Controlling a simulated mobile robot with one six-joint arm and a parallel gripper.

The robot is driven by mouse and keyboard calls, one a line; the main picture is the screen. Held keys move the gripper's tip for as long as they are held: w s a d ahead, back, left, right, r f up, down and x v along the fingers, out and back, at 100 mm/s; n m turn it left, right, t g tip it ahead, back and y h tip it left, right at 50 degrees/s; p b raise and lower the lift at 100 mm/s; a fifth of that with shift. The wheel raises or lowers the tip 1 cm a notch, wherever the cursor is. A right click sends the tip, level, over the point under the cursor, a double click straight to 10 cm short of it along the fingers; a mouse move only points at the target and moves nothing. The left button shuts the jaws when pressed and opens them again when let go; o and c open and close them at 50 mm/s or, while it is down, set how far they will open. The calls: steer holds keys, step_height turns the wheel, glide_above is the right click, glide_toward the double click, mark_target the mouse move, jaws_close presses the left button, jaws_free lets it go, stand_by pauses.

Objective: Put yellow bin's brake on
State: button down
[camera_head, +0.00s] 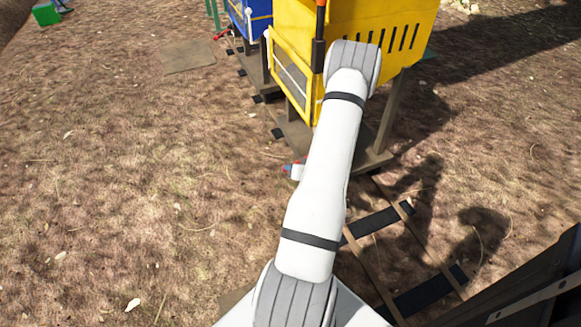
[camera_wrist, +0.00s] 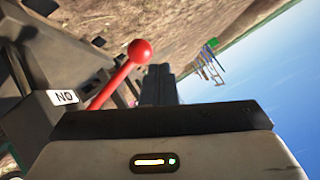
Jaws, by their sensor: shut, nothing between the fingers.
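The yellow bin (camera_head: 375,35) stands on a wooden base at the upper middle of the head view. In the wrist view, a lever with a red ball knob (camera_wrist: 139,51) slants up to the right from a dark block. A white label (camera_wrist: 64,97) beside its foot reads "NO" as seen, which is "ON" upside down. My gripper (camera_wrist: 160,72) is shut and empty, its dark fingers just right of the red knob. I cannot tell whether they touch.
A blue bin (camera_head: 252,15) stands behind the yellow one. A track of dark sleepers (camera_head: 375,221) runs from the yellow bin toward the lower right. A dark beam structure (camera_head: 540,290) fills the lower right corner. Open leafy ground lies to the left.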

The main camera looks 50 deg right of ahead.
steer(key=s+a+r+p, duration=0.3)
steer(key=s+r, duration=0.4)
steer(key=s, duration=0.3)
steer(key=shift+a+r+p, duration=0.2)
steer(key=shift+p, duration=0.4)
steer(key=w+a+r+n+g+h+p, duration=0.1)
steer(key=w+a+r+g+p, duration=0.3)
steer(key=r, duration=0.6)
steer(key=w+r+n+h+p, duration=0.1)
steer(key=w+r+n+p, duration=0.3)
steer(key=r, duration=0.6)
steer(key=w+a+r+m+g+h+p, duration=0.1)
steer(key=w+a+r+g+p, duration=0.1)
steer(key=r+p, duration=0.6)
steer(key=s+a+r+n+g+p, duration=0.1)
steer(key=a+r+p, duration=0.1)
steer(key=a+r, duration=0.55)
steer(key=s+a+r+g+p, duration=0.1)
steer(key=s+a+r+p, duration=0.3)
steer(key=r, duration=0.7)
steer(key=s+a+r+n+y+p, duration=0.1)
steer(key=s+a+r+p, duration=0.1)
steer(key=a+r, duration=0.3)
steer(key=s+a+r+n+g+y+p, duration=0.1)
steer(key=s+a+r+y+p, duration=0.1)
steer(key=s+a+r, duration=0.3)
steer(key=a+r, duration=0.1)
steer(key=a, duration=0.3)
steer(key=shift+a+y, duration=0.3)
steer(key=shift+a, duration=0.1)
